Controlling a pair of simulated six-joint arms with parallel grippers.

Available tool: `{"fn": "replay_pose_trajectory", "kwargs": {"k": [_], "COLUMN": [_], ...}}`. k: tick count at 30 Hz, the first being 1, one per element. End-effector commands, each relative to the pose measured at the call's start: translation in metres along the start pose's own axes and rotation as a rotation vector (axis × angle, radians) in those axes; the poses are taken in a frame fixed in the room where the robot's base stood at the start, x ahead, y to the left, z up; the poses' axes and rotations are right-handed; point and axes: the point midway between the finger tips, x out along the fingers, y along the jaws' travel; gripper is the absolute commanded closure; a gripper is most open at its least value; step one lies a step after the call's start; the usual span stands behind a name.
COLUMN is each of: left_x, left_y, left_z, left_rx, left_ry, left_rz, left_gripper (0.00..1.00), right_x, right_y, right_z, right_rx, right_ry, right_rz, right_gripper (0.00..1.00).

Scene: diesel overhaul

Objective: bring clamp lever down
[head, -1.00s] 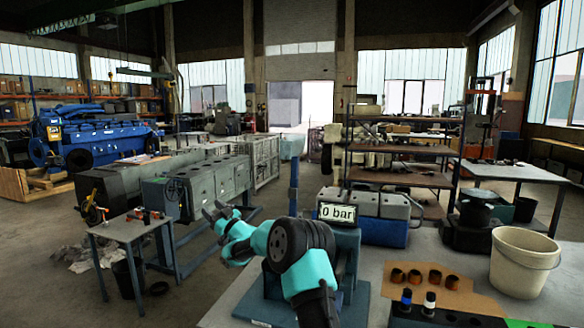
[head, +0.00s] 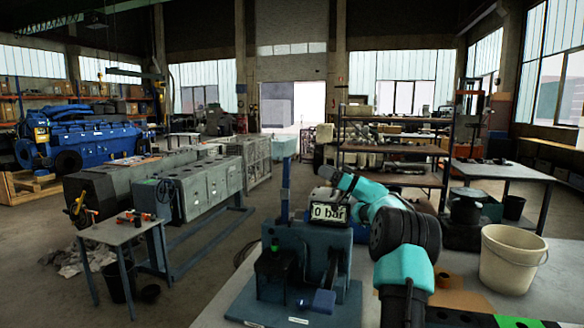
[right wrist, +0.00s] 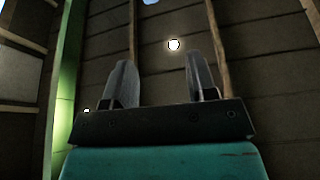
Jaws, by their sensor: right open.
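A blue-grey test stand (head: 325,262) with a "0 bar" display (head: 329,212) stands on a base plate at the front of the bench. A slim upright blue bar (head: 285,205) rises at its back left; it looks like a raised lever, but I cannot tell for sure that it is the clamp lever. A short blue block (head: 318,301) sits low at the stand's front. My right gripper (head: 326,174) is just above the display, apart from the bar. In the right wrist view its two fingers (right wrist: 165,82) are spread and empty. My left gripper is not in view.
A cream bucket (head: 512,258) stands on the bench at the right. A brown mat (head: 455,284) lies behind my right forearm. A small table (head: 120,232) stands apart at the left. The air left of the stand is free.

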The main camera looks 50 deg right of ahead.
Motion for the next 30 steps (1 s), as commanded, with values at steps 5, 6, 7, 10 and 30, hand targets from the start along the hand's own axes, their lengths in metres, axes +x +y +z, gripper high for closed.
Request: {"fn": "replay_pose_trajectory", "kwargs": {"k": [5, 6, 7, 10, 30], "left_x": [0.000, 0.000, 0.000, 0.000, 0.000], "left_y": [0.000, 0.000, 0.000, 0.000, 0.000], "left_z": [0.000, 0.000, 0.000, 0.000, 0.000], "left_rx": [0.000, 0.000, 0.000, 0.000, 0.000], "left_ry": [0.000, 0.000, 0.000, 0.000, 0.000], "left_rz": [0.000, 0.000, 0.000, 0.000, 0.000], "left_gripper": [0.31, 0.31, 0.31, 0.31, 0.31], "right_x": [-0.003, -0.003, -0.003, -0.003, 0.071], "right_y": [0.002, 0.002, 0.002, 0.002, 0.006], "right_z": [0.003, 0.003, 0.003, 0.003, 0.033], "right_rx": [0.010, 0.010, 0.009, 0.009, 0.009], "right_ry": [-0.011, -0.011, -0.010, -0.010, -0.008], "right_rz": [0.003, 0.003, 0.003, 0.003, 0.001], "right_gripper": [0.48, 0.48, 0.48, 0.48, 0.48]}}
